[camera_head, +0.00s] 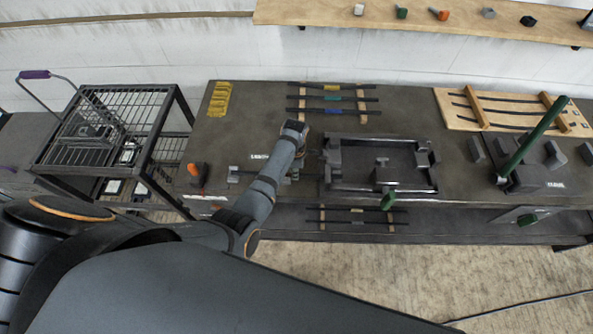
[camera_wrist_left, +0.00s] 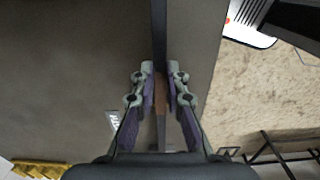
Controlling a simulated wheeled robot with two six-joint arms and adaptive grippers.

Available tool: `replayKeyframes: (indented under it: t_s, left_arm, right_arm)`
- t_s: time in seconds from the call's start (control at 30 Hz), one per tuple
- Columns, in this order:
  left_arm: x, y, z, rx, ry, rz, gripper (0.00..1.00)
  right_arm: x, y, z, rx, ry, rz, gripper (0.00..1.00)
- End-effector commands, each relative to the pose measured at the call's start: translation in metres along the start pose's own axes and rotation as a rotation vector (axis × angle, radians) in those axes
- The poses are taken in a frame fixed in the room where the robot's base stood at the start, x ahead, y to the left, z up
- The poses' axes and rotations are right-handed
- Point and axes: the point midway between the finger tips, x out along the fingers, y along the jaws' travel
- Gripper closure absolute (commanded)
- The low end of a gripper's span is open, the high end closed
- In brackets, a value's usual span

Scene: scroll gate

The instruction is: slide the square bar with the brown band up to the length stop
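The square bar (camera_wrist_left: 159,30) is dark and runs lengthwise through the left wrist view. Its brown band (camera_wrist_left: 161,100) shows between the purple-padded fingers. My left gripper (camera_wrist_left: 161,80) has its fingers on both sides of the band, apparently shut on it. In the head view my left arm reaches over the bench and hides the fingertips and most of the bar. A low dark fixture (camera_head: 240,175) lies left of the arm, near a label. I cannot tell for sure which part is the length stop. My right gripper is not in view.
A black rectangular frame jig (camera_head: 345,186) stands right of my arm. Banded bars (camera_head: 332,98) lie on a rack behind. An orange-handled part (camera_head: 195,170) stands at the bench's left end, beside a wire cart (camera_head: 105,125). A green-lever bender (camera_head: 530,140) is at the right.

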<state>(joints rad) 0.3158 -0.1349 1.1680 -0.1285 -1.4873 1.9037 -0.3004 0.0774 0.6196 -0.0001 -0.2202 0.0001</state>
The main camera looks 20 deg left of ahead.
Motion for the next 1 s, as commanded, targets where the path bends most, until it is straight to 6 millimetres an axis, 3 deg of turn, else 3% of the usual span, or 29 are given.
replayKeyframes:
  t_s: [0.03, 0.2, 0.57, 1.0]
  left_arm:
    - [-0.001, 0.001, 0.0, 0.0, -0.001, 0.002, 0.81]
    - [-0.001, 0.001, 0.0, 0.0, 0.0, 0.001, 0.61]
    - [-0.008, 0.001, 0.001, 0.0, -0.001, 0.002, 0.61]
    - [-0.103, 0.001, 0.001, 0.0, -0.002, 0.002, 0.61]
  right_arm:
    - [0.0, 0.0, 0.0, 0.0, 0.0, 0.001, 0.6]
    - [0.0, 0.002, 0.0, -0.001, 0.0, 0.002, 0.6]
    - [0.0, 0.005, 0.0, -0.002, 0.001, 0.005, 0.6]
    - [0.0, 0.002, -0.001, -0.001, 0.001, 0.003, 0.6]
